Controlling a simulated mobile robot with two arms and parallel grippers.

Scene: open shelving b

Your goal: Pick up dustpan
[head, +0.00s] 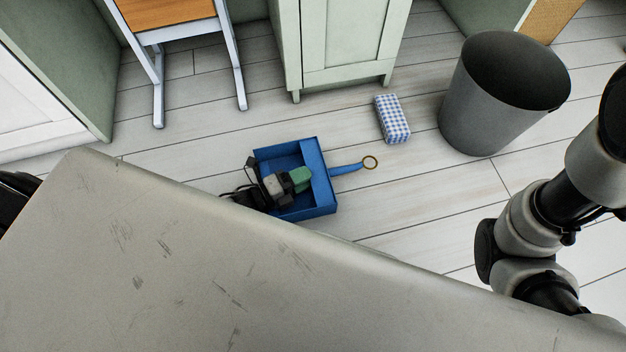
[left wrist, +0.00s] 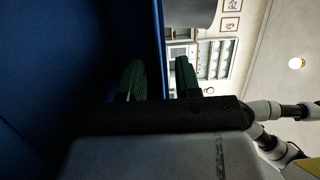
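The blue dustpan (head: 322,193) lies on the floor in the middle of the head view. Its handle (head: 345,169) points right and ends in a brass-coloured ring. My left gripper (head: 300,179) is over the pan, its green fingers close to the wall on the handle side. In the left wrist view the two green fingers (left wrist: 161,80) stand apart. The thin edge of the dustpan (left wrist: 157,30) runs between them, with gaps showing, so the gripper is open around the wall and not clamped. My right arm shows at the right; its gripper is out of view.
A blue-and-white checked box (head: 392,119) lies beyond the handle. A grey bin (head: 480,115) stands to the right. A pale green cabinet (head: 345,45) and a wooden-topped stool (head: 165,14) stand behind. Floor around the handle is clear.

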